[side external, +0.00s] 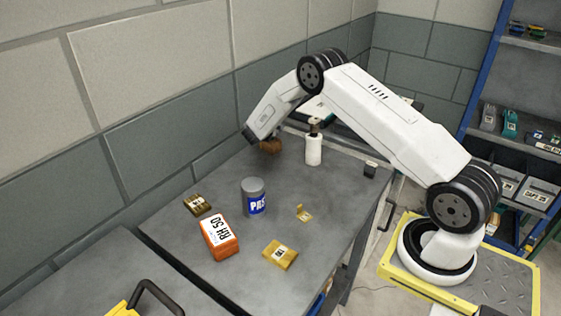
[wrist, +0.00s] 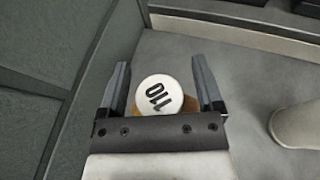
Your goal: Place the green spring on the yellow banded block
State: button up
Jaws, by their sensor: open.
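My gripper (wrist: 161,66) is open, with its two dark fingers apart. Between them in the wrist view is a round white top marked 110 (wrist: 158,93), with a brown-orange edge around its lower side. In the side view my gripper (side external: 256,139) is low at the back of the bench, close to a brown block (side external: 270,146); its fingers are hard to make out. A yellow block with a pale label (side external: 280,254) lies at the front of the bench; I cannot tell whether it is the banded one. I see no green spring in either view.
A blue-labelled grey can (side external: 253,198), an orange RH 50 box (side external: 219,238), a brown labelled block (side external: 198,204) and a small yellow bracket (side external: 304,213) stand on the bench (side external: 330,190). A white bottle (side external: 313,150) stands right of my gripper. The wall is close behind.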

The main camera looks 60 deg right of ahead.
jog(key=shift+r, duration=0.15)
jog(key=v, duration=1.2)
dwell(0.4)
jog(key=s+a+r+m+g+y, duration=0.1)
jog(key=s+a+r+m+y, duration=0.1)
jog(key=s+a+m+y, duration=0.4)
jog(key=s+a+r+m+y, duration=0.2)
jog(key=s+a+m+y, duration=0.4)
jog(key=s+a+m, duration=0.6)
jog(key=s+m, duration=0.3)
jog(key=s, duration=0.4)
jog(key=shift+s+m+g+y, duration=0.4)
